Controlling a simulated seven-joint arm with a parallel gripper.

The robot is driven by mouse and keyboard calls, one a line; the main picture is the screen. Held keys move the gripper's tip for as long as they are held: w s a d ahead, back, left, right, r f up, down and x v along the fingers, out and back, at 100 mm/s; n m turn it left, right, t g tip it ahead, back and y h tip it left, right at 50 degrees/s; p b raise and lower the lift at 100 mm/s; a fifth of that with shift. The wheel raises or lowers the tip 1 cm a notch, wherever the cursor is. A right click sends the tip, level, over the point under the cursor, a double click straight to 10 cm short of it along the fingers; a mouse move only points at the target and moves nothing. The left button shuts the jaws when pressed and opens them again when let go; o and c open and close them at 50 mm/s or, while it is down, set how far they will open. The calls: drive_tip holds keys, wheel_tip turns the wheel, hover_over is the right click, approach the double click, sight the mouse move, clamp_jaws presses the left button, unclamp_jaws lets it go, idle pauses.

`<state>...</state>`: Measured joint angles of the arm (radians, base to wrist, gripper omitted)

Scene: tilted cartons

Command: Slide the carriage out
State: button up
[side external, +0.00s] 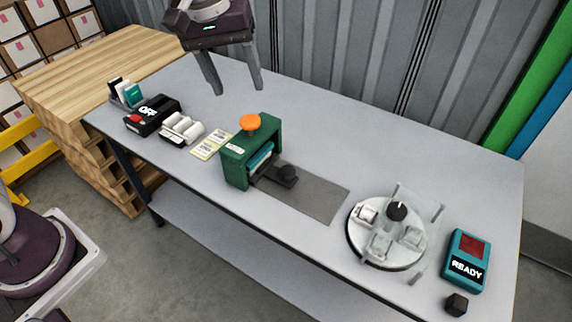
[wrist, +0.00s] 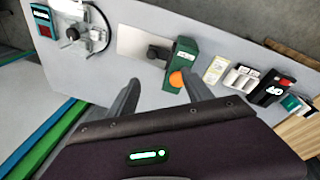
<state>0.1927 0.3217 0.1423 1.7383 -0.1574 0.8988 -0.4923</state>
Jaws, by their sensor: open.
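The carriage (side external: 276,173) is a dark sled with a round black knob, low in the mouth of a green housing (side external: 236,165). Its knob end sticks out over a grey plate (side external: 318,194), and its inner part is hidden inside the housing. A teal block shows inside the opening. An orange knob (side external: 250,122) tops the housing. In the wrist view the carriage knob (wrist: 156,52) and the orange knob (wrist: 176,79) both show. My gripper (side external: 238,92) is open and empty, high above the table, behind the housing and apart from it.
A round turntable (side external: 362,247) with clear parts and a teal READY box (side external: 463,262) stand at the right. Yellow label cards (side external: 211,145), white rolls (side external: 181,128) and a black OFF device (side external: 152,113) stand left of the housing. The grey plate is clear.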

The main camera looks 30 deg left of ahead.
drive_tip(key=w+d+f+n+g, duration=0.25)
drive_tip(key=w+f, duration=0.45)
drive_tip(key=f, duration=0.5)
drive_tip(key=y, duration=0.1)
hover_over(288, 170)
drive_tip(key=shift+n, duration=0.25)
wheel_tip(288, 170, down, 10)
drive_tip(key=shift+a+r, duration=0.1)
drive_tip(key=shift+r, duration=0.1)
wheel_tip(288, 170, down, 7)
clamp_jaws()
